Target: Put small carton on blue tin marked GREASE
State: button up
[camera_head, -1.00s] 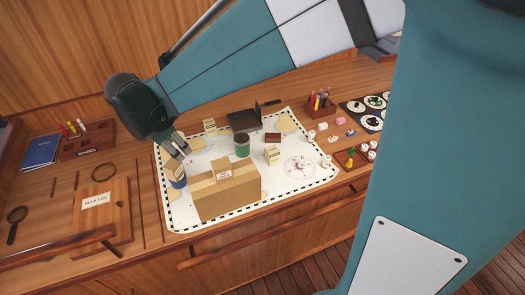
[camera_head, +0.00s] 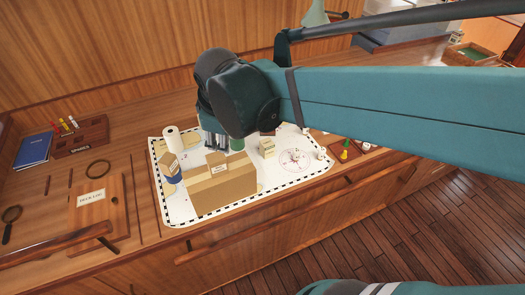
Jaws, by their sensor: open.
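My gripper (camera_head: 216,145) is open, fingers pointing down, to the right of the tin and apart from the carton. It hangs behind the large box in the picture, and its fingertips are partly hard to make out.
A green tin (camera_head: 237,144) and another small carton (camera_head: 267,148) are to the right.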

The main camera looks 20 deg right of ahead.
jog(key=s+d+m+t, duration=0.2)
jog(key=s+d+m, duration=0.6)
jog(key=s+m, duration=0.3)
jog(key=shift+s+f+y, duration=0.3)
jog(key=shift+s+f, duration=0.05)
jog(key=shift+s, duration=0.15)
